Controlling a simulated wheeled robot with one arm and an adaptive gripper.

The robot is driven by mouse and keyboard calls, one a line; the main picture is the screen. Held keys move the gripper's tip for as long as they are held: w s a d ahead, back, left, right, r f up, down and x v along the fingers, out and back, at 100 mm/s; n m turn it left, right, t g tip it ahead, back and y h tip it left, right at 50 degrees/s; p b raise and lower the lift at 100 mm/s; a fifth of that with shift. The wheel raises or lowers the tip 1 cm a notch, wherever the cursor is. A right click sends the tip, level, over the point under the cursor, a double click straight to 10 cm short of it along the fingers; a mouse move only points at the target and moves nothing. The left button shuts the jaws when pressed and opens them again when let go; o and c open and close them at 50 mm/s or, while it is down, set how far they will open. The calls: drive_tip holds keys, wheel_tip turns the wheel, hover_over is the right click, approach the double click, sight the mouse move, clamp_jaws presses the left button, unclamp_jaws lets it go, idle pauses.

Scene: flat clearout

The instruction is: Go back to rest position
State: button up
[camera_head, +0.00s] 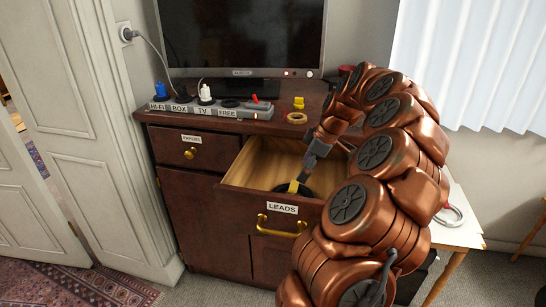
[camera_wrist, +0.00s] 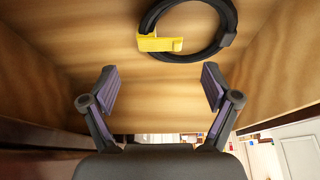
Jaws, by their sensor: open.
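My gripper (camera_head: 304,172) reaches down over the open drawer marked LEADS (camera_head: 238,190). In the wrist view my gripper (camera_wrist: 158,82) has its two fingers wide apart with nothing between them. A coiled black lead (camera_wrist: 233,22) with a yellow tag (camera_wrist: 160,44) lies on the drawer's wooden floor, just beyond the fingertips and apart from them. In the head view the coil (camera_head: 307,192) and its yellow tag (camera_head: 293,187) are partly hidden by my gripper. My arm covers the drawer's right side.
A labelled power strip (camera_head: 232,110) with several plugs lies on the cabinet top before a television (camera_head: 243,35). A white side table (camera_head: 462,232) stands to the right. A closed PAPERS drawer (camera_head: 190,152) is at left.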

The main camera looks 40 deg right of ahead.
idle(0.4)
drive_tip(key=w+a+r+n+g+p, duration=0.1)
drive_tip(key=a+r, duration=0.2)
drive_tip(key=a, duration=0.5)
drive_tip(key=w+a+r+p, duration=0.1)
drive_tip(key=a+r+p, duration=0.1)
drive_tip(key=a+r, duration=0.35)
drive_tip(key=s+a+f+g+b, duration=0.15)
drive_tip(key=s+a, duration=0.25)
drive_tip(key=a, duration=0.8)
drive_tip(key=s+a+f+m+g+h+b, duration=0.1)
drive_tip(key=s+a+f+m, duration=0.25)
drive_tip(key=s, duration=0.35)
drive_tip(key=s+a+f+m+g+h, duration=0.1)
drive_tip(key=s+a+f+m, duration=0.2)
drive_tip(key=s, duration=0.5)
drive_tip(key=s+a+f+m+g+b, duration=0.1)
drive_tip(key=s+a+f+g, duration=0.1)
drive_tip(key=s+a+f, duration=0.4)
wheel_tip(320, 180, up, 16)
drive_tip(key=d+t+p, duration=0.1)
drive_tip(key=p, duration=1.2)
drive_tip(key=shift+s+d, duration=0.15)
drive_tip(key=shift+s, duration=0.3)
